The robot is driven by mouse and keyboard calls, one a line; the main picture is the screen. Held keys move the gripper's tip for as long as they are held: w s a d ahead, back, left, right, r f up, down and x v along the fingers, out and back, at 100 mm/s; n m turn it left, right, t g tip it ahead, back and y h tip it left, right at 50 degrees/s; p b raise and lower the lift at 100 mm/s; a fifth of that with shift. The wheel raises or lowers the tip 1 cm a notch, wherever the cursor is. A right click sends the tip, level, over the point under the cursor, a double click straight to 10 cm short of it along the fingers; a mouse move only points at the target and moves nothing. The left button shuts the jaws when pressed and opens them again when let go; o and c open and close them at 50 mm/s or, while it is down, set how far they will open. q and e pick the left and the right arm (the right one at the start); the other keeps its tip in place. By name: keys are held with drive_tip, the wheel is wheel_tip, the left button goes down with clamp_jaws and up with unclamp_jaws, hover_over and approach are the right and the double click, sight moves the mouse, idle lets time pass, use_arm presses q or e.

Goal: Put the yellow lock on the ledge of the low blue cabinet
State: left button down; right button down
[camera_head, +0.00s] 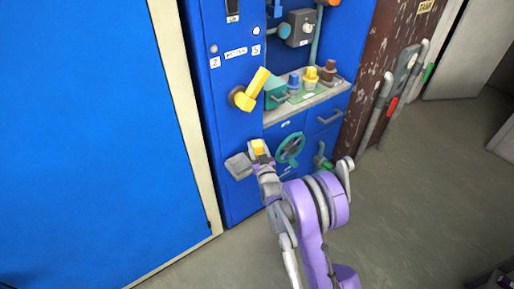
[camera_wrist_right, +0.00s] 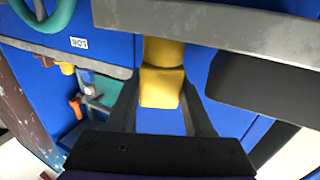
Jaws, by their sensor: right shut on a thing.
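The yellow lock (camera_head: 258,146) is a small yellow block held at the tip of my right gripper (camera_head: 262,158), in front of the low blue cabinet (camera_head: 283,130). The right wrist view shows the yellow lock (camera_wrist_right: 160,88) between the two dark fingers of my right gripper (camera_wrist_right: 160,105), which is shut on it. The grey ledge (camera_head: 285,116) tops the low cabinet, above and to the right of the lock in the head view. The lock appears apart from the ledge. My left gripper is not in view.
Blue, yellow and brown knobbed pieces (camera_head: 310,77) and a teal box (camera_head: 276,92) crowd the ledge. A yellow lever (camera_head: 250,90) juts out left of it. A teal handwheel (camera_head: 290,148) is on the cabinet front. A grey plate (camera_head: 238,166) sits left of my gripper.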

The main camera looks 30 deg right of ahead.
drive_tip(key=shift+f, duration=0.2)
drive_tip(key=shift+c, duration=1.4)
unclamp_jaws()
drive_tip(key=shift+r, duration=0.1)
